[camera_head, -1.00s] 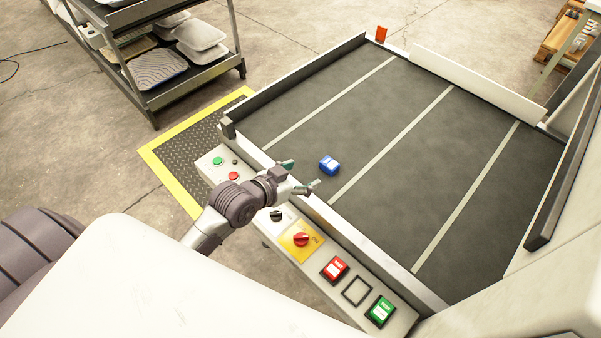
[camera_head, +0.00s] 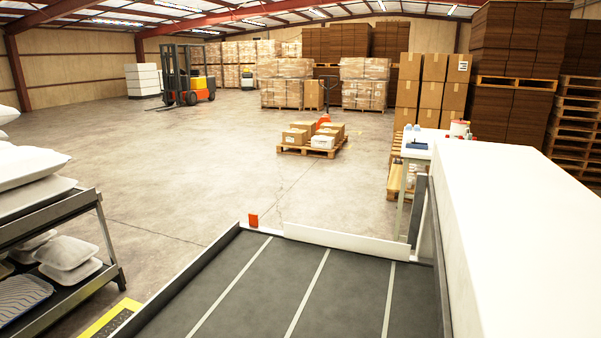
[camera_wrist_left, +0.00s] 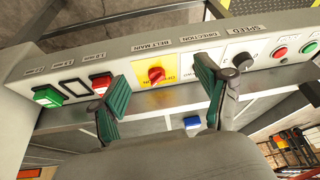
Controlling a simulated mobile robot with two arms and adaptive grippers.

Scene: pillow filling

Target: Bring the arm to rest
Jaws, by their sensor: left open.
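My left gripper (camera_wrist_left: 158,105) shows in the left wrist view, its two green-padded fingers spread apart with nothing between them. It is in front of the control panel (camera_wrist_left: 185,62), apart from it as far as I can tell. A small blue block (camera_wrist_left: 192,122) is below the panel edge. Neither gripper shows in the head view.
In the head view the dark conveyor belt (camera_head: 262,290) with pale stripes fills the bottom. A rack (camera_head: 75,204) with pillows stands at left, a large white housing (camera_head: 520,230) at right. A pallet of boxes (camera_head: 312,147) and a forklift (camera_head: 188,85) stand on open floor beyond.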

